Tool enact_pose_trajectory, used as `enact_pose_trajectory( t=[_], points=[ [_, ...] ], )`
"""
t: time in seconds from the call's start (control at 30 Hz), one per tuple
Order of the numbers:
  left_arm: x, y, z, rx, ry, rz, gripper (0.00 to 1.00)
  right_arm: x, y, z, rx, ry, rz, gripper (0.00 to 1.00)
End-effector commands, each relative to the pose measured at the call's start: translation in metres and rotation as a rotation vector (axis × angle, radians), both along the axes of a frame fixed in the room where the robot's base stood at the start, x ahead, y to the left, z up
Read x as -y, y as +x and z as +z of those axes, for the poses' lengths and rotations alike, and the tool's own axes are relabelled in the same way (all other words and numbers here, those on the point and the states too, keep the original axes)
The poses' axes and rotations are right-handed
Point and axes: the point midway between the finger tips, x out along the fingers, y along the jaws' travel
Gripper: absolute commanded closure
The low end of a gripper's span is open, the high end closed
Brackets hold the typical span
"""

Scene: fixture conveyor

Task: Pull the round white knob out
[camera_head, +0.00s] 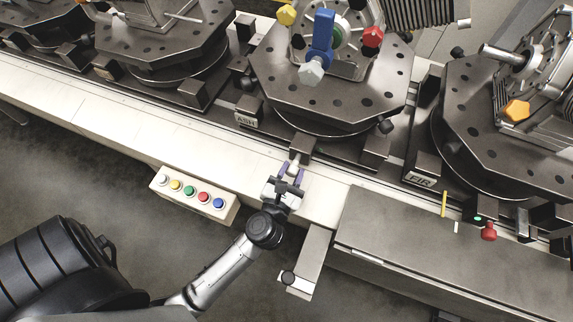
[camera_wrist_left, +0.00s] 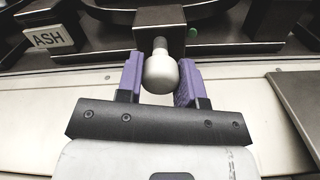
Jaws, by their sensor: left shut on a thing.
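The round white knob (camera_wrist_left: 161,72) is in the middle of the left wrist view, on a short stem at a dark metal block (camera_wrist_left: 160,28). The purple-padded fingers of my left gripper (camera_wrist_left: 160,82) stand on either side of it and are shut on it. In the head view my left gripper (camera_head: 291,174) is at the conveyor's near edge, in front of the block (camera_head: 301,148) below the fixture marked ASH; the knob is small there and partly covered by the fingers. My right gripper is in neither view.
A button box (camera_head: 192,205) with several coloured buttons is left of my left gripper. A grey cabinet (camera_head: 430,245) stands to the right, with a narrow ledge (camera_head: 309,262) beside it. Octagonal fixture plates (camera_head: 275,85) line the conveyor behind. A red knob (camera_head: 489,232) is far right.

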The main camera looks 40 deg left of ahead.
Motion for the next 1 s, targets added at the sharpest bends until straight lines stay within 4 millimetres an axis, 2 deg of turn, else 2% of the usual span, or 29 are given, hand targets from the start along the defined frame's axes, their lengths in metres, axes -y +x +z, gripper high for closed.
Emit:
enact_pose_trajectory(
  t=[0.07, 0.1, 0.37, 0.7, 0.87, 1.0],
  points=[
    [0.0, 0.0, 0.002, 0.003, 0.0, 0.0, 1.0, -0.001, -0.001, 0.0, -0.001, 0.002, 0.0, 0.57],
    [0.0, 0.0, 0.002, 0.003, 0.0, 0.0, 0.65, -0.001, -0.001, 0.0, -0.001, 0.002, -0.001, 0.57],
    [0.0, 0.0, 0.001, 0.003, 0.0, 0.0, 0.4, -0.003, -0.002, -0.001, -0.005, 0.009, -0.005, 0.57],
    [0.002, -0.006, 0.001, 0.001, 0.001, 0.001, 0.4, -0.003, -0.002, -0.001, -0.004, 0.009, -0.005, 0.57],
    [0.009, -0.027, 0.0, -0.002, -0.001, 0.001, 0.4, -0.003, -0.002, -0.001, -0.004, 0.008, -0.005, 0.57],
    [0.019, -0.054, -0.001, -0.002, -0.001, 0.001, 0.4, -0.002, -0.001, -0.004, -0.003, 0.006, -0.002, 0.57]
  ],
)
